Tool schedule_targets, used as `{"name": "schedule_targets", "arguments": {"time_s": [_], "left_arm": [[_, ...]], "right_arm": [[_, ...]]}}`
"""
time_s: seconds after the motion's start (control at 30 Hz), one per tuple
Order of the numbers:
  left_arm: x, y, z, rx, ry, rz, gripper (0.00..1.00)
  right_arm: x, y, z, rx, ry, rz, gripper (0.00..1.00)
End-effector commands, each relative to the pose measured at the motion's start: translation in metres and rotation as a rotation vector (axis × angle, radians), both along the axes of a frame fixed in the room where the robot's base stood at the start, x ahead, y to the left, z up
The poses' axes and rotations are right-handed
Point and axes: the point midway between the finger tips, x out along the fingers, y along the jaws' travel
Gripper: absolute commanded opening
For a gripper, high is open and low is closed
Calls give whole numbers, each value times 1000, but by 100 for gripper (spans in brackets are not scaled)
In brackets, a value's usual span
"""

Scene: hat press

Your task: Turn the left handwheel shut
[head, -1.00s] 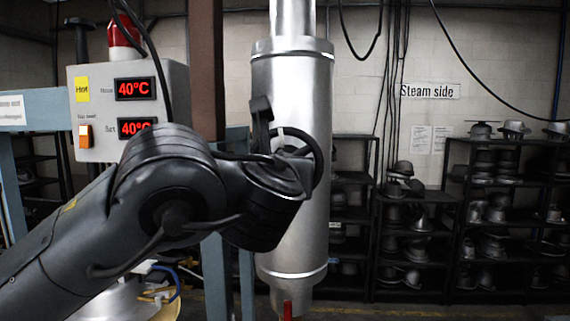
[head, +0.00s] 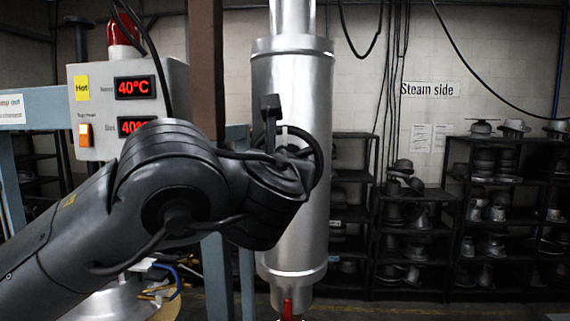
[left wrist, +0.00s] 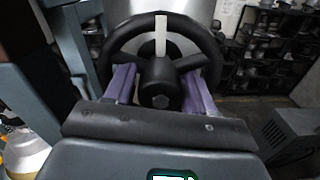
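The handwheel (left wrist: 212,52) is black, with a thick round rim, spokes and a central hub. It shows in the left wrist view with a white mark at the top of its rim. My left gripper (left wrist: 160,88) has two purple fingers, spread apart on either side of the hub, and they reach to the wheel. Whether the fingers touch the spokes or rim is unclear. In the head view my left arm covers the gripper and most of the wheel area in front of the steel cylinder (head: 292,90). My right gripper is not in view.
A grey control box (head: 170,85) with red 40°C displays stands at left, under a red lamp (head: 122,32). A red lever (head: 287,308) is below the cylinder. Shelves of hats (head: 490,210) line the back wall. A blue frame (left wrist: 80,40) stands left of the wheel.

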Motion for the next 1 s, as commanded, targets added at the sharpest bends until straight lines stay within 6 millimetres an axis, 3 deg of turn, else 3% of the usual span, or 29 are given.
{"name": "schedule_targets", "arguments": {"time_s": [0.37,0.8,1.0], "left_arm": [[-9,1,-2,-1,0,-1,55],[-83,10,-4,0,-4,-2,55],[-98,12,-1,3,-7,-2,55]], "right_arm": [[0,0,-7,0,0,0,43],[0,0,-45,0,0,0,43],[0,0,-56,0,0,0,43]]}}
